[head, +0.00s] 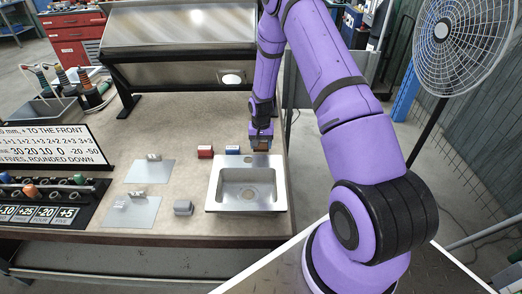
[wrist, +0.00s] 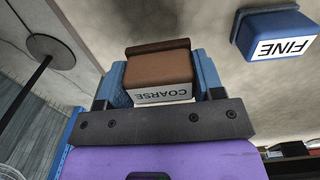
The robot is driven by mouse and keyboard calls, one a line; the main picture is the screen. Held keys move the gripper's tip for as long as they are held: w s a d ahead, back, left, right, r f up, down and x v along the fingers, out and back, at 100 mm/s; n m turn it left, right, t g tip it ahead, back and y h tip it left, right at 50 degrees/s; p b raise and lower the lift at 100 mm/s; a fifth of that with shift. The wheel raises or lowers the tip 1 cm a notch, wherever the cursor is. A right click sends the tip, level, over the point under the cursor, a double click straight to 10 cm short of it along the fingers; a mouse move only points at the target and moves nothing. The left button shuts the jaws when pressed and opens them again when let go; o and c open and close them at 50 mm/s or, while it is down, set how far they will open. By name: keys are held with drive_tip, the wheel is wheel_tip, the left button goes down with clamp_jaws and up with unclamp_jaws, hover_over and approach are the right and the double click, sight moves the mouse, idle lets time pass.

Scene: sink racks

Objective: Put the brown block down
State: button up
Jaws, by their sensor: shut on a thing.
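The brown block (wrist: 158,68), with a white label reading COARSE, sits between the two blue fingers of my gripper (wrist: 160,82) in the wrist view. My gripper is shut on it. In the head view my gripper (head: 260,141) points down just behind the back right rim of the sink (head: 214,190). The block is mostly hidden there by the fingers, and I cannot tell whether it touches the bench.
A blue block (head: 232,150) labelled FINE (wrist: 275,38) stands just left of my gripper, with a red block (head: 205,152) further left. A grey block (head: 183,207) lies left of the sink. Two metal plates (head: 142,178) (head: 120,218) lie further left. The bench's right edge is close.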

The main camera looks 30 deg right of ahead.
sight(260, 149)
drive_tip(key=shift+f, duration=1.7)
drive_tip(key=shift+a, duration=0.1)
drive_tip(key=o, duration=1)
drive_tip(key=shift+f, duration=0.1)
drive_tip(key=shift+o, duration=0.2)
